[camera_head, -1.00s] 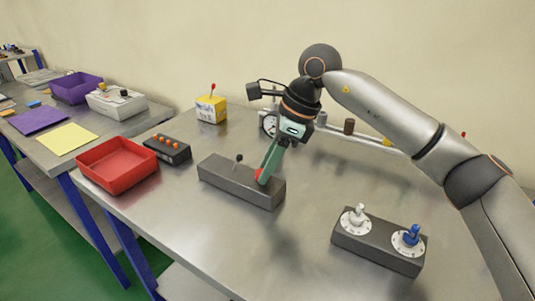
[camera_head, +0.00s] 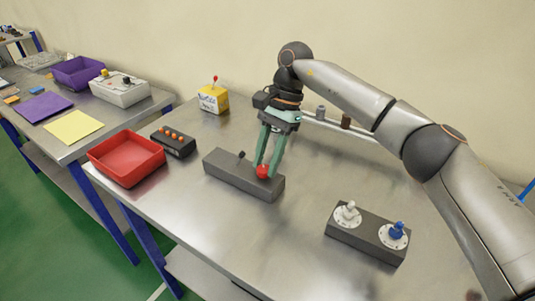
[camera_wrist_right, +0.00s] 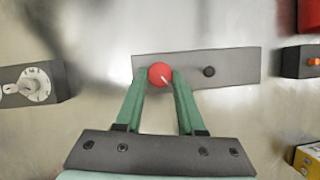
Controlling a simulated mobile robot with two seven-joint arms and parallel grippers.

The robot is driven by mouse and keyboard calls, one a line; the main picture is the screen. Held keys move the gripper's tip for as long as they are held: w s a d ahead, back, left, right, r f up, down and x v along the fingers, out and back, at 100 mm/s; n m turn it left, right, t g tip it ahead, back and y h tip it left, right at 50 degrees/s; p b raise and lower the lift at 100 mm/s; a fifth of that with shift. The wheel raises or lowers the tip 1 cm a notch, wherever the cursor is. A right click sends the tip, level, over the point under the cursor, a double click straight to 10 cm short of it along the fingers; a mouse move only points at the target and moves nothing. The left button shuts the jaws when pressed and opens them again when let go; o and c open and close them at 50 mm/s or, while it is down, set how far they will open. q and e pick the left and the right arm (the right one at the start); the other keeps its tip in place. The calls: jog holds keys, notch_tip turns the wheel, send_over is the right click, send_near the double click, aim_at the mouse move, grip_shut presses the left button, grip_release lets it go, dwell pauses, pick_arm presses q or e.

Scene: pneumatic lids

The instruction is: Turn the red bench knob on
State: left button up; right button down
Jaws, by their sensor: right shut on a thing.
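The red knob (camera_head: 263,171) sits on the near right part of a long dark grey block (camera_head: 228,175) on the bench. In the right wrist view the red knob (camera_wrist_right: 158,74) is round with a short white line on it. My right gripper (camera_head: 266,168) points down at it with its green fingers on both sides, shut on the knob. The fingertips hide part of the knob's sides. A small black knob (camera_head: 241,154) stands on the same block; it also shows in the right wrist view (camera_wrist_right: 209,71). My left gripper is not in view.
A grey box with a white dial (camera_head: 346,214) and a blue dial (camera_head: 396,234) stands at front right. A red tray (camera_head: 126,158), a black box with orange buttons (camera_head: 173,142) and a yellow box with a red lever (camera_head: 213,98) are left and behind. A pipe (camera_head: 340,124) runs behind.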

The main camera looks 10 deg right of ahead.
jog(key=shift+w+r+n+h, duration=0.1)
jog(key=shift+n+h, duration=0.2)
jog(key=shift+n, duration=0.4)
jog(key=shift+n+g+p, duration=0.3)
jog(key=shift+n, duration=0.1)
jog(key=c, duration=0.5)
grip_release()
